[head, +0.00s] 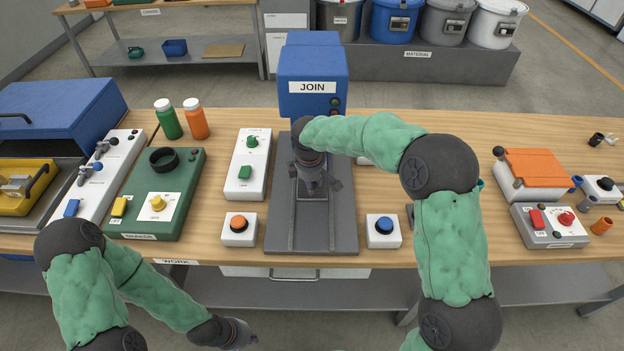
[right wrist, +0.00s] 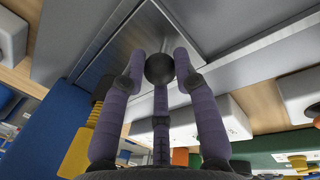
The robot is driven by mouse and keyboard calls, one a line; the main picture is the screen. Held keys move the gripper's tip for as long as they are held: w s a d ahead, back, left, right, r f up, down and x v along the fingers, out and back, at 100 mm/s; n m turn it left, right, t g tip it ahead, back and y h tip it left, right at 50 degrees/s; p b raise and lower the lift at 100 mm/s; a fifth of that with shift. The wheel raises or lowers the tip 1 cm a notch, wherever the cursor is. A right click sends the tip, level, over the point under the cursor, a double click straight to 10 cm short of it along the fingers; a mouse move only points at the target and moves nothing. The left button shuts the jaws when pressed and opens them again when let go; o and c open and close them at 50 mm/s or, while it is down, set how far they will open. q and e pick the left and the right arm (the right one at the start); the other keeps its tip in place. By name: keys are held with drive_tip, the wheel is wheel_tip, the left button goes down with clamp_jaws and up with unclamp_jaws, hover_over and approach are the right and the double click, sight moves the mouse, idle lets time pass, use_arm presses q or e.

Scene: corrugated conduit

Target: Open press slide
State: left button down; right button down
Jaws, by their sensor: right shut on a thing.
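The blue press (head: 312,75) marked JOIN stands at the back middle of the workbench. Its grey slide bed with two rails (head: 310,243) runs toward me. My right gripper (head: 318,186) reaches down over the slide plate between the rails. In the right wrist view its purple fingers (right wrist: 160,62) are closed around a round black knob (right wrist: 159,69). The gripper hides the knob in the head view. A grey metal plate (right wrist: 125,50) lies beyond the knob. My left gripper (head: 250,338) hangs low in front of the bench, and its fingers are too small to read.
An orange button box (head: 239,230) and a blue button box (head: 383,231) flank the slide bed. A white control box (head: 248,166) stands left of it, beside a green station (head: 156,190).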

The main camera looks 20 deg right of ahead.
hover_over(311, 233)
idle(0.7)
drive_tip(key=c, duration=0.9)
unclamp_jaws()
drive_tip(key=shift+w, duration=0.1)
drive_tip(key=shift+c, duration=0.2)
drive_tip(key=shift+r, duration=0.1)
wheel_tip(311, 233, up, 12)
drive_tip(key=s+a, duration=0.1)
drive_tip(key=s, duration=0.1)
drive_tip(key=shift+f, duration=0.2)
drive_tip(key=shift+s+f, duration=0.1)
